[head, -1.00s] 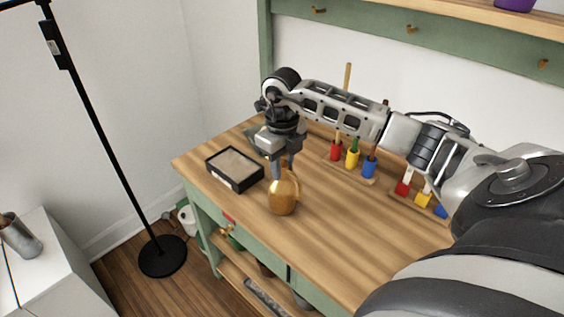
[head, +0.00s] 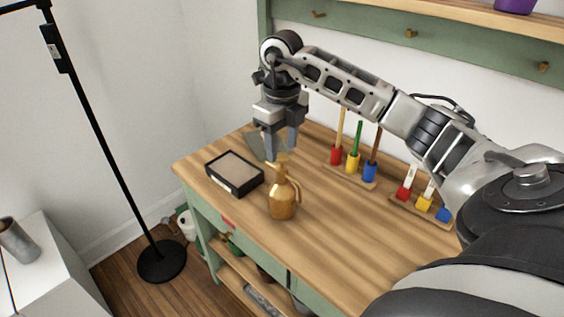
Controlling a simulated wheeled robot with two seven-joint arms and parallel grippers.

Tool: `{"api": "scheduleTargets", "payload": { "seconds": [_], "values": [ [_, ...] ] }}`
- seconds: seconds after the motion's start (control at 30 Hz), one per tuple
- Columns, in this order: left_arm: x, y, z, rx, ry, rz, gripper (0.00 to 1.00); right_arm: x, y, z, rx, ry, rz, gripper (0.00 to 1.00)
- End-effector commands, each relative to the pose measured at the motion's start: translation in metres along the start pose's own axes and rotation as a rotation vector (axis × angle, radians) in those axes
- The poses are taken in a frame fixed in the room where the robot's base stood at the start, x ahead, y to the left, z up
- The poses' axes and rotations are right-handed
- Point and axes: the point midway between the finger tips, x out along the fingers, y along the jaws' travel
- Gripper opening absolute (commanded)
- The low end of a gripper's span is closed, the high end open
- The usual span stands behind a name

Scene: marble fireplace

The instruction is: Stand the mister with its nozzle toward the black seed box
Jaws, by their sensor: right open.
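The brass mister (head: 282,202) stands upright on the wooden bench top, near its front edge. Its curved handle is on the right side, and its small nozzle at the top appears to point left, toward the box. The black seed box (head: 240,186), filled with a pale brown surface, lies flat to the left of the mister, with a gap between them. My right gripper (head: 281,152) is open and empty, pointing down just above the mister's top. Its fingertips overlap the top slightly in the picture; I see no grip on it. My left gripper is not in view.
Two wooden racks hold red, yellow and blue handled tools (head: 352,163) at the back and right of the bench (head: 330,230). A flat grey-green piece (head: 256,146) lies behind the box. A black lamp stand (head: 110,165) is at the left. The bench's front right is clear.

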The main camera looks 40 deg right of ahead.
Motion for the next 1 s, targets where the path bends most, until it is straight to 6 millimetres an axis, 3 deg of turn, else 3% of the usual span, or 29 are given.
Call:
{"api": "scheduleTargets", "payload": {
  "seconds": [0.1, 0.3, 0.47, 0.57, 0.67, 0.77, 0.8, 0.9, 1.0],
  "values": [
    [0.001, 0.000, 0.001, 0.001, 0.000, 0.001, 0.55, -0.023, 0.000, 0.001, 0.001, -0.004, -0.001, 0.48],
    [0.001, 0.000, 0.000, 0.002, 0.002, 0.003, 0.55, -0.044, 0.000, 0.000, 0.001, 0.000, 0.000, 0.48],
    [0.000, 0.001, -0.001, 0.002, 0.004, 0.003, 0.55, -0.046, 0.002, 0.000, -0.004, 0.001, 0.007, 0.48],
    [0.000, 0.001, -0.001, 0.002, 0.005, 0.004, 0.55, -0.032, 0.023, 0.004, -0.048, -0.008, 0.074, 0.48],
    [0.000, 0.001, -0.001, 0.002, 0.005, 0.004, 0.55, -0.003, 0.077, 0.010, -0.138, -0.041, 0.263, 0.48],
    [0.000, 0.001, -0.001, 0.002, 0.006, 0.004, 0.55, 0.026, 0.165, 0.005, -0.211, -0.088, 0.602, 0.48],
    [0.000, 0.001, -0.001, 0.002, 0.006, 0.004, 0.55, 0.031, 0.204, 0.000, -0.208, -0.111, 0.778, 0.48],
    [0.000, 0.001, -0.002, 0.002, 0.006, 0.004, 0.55, 0.019, 0.287, -0.014, -0.063, -0.172, 1.261, 0.48],
    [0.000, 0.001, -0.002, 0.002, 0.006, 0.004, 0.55, -0.002, 0.317, -0.013, 0.286, -0.216, 1.667, 0.48]
  ]
}}
